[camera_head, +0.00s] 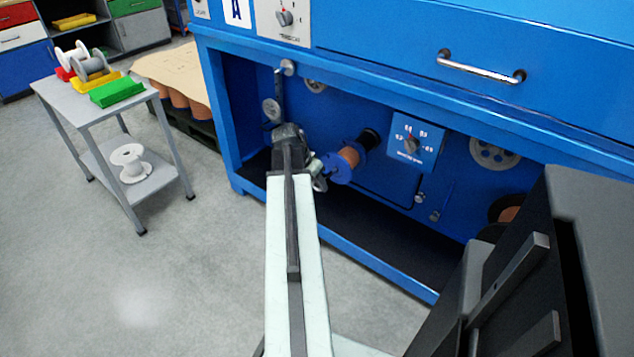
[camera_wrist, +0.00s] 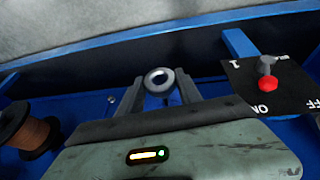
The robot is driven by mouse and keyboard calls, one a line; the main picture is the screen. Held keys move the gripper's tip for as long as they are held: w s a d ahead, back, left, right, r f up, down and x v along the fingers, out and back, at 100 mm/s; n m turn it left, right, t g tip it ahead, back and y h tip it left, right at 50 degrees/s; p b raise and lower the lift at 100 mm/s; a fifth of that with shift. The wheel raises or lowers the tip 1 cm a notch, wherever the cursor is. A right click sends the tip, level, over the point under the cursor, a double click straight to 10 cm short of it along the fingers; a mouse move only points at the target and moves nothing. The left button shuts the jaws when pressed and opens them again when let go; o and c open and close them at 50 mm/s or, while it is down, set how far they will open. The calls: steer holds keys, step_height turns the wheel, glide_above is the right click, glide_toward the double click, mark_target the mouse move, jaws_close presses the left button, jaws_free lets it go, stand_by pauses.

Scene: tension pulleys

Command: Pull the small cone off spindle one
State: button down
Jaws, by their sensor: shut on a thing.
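In the wrist view, a small grey round piece with a pale rim and a dark centre, which looks like the small cone (camera_wrist: 158,82), sits between the two fingers of my gripper (camera_wrist: 161,92). The fingers are shut on its sides. In the head view my gripper (camera_head: 318,172) is in the machine's open bay, just left of a copper spool with blue flanges (camera_head: 349,156). The cone cannot be made out clearly there. Whether it is still on its spindle cannot be told, as the spindle is hidden.
In the wrist view, a copper spool (camera_wrist: 28,132) is at the left and a black switch plate with a red knob (camera_wrist: 268,82) at the right, marked 1. The blue machine (camera_head: 400,60) surrounds the bay. A grey side table (camera_head: 95,105) stands left; open floor lies between.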

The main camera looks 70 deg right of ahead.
steer(key=shift+a, duration=0.1)
steer(key=a, duration=0.2)
steer(key=w+a, duration=0.1)
steer(key=shift+a, duration=0.35)
step_height(320, 180, up, 41)
steer(key=p, duration=4)
steer(key=shift+f+p, duration=0.2)
steer(key=shift+p, duration=0.1)
